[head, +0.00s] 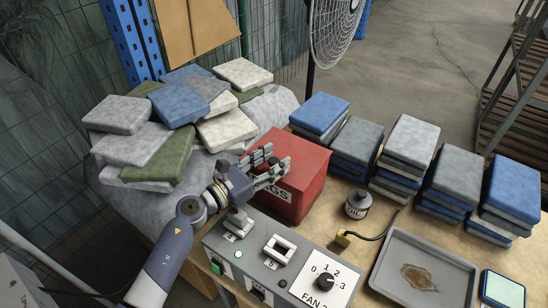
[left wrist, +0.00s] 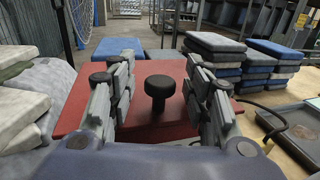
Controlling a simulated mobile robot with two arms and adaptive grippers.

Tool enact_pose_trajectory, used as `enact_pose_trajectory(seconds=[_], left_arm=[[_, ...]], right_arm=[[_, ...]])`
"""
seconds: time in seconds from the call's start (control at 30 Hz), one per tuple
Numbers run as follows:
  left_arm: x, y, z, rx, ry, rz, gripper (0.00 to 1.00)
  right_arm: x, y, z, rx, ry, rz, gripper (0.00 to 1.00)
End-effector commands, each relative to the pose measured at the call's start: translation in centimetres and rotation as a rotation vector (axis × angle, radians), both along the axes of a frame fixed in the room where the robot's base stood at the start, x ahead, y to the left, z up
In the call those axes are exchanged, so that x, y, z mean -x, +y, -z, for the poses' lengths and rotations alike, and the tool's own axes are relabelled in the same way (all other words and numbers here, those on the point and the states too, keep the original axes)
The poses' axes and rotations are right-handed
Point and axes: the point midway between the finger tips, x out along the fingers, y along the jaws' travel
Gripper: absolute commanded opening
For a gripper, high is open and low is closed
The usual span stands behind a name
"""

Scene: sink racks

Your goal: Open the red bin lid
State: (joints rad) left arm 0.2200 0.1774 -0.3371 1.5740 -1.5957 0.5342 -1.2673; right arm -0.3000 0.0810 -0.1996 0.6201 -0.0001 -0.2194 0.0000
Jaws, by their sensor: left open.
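In the left wrist view the lid (left wrist: 75,105) carries a round black knob (left wrist: 160,86) on a short stem. My left gripper (head: 273,170) is open at the lid's near left side. In the left wrist view its fingers stand on either side of the knob, with gaps, and do not appear to touch it. My right gripper is not in view.
Folded cloths (head: 175,120) are heaped left of the bin; neat cloth stacks (head: 405,150) stand to the right. A fan (head: 335,30) stands behind.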

Motion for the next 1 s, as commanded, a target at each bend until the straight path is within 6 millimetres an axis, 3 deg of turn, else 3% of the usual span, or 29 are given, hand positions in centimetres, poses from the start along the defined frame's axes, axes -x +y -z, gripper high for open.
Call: enact_pose_trajectory(seconds=[0.37, 0.57, 0.6, 0.83, 1.0], left_arm=[[-0.5, -0.6, 0.0, 0.001, 0.001, 0.001, 0.46], [-0.4, -0.6, 0.0, 0.001, 0.001, 0.000, 0.03], [-0.4, -0.6, 0.0, 0.001, 0.001, 0.000, 0.00], [-0.5, -0.5, -0.2, -0.002, 0.004, 0.000, 0.00], [-0.9, -0.6, -1.0, -0.017, 0.025, 0.001, 0.00]], right_arm=[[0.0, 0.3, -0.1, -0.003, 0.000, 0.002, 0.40], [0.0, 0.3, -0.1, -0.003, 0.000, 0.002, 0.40], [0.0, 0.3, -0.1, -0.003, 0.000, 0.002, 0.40], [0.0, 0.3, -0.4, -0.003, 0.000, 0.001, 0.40], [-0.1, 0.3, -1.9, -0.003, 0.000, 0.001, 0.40]])
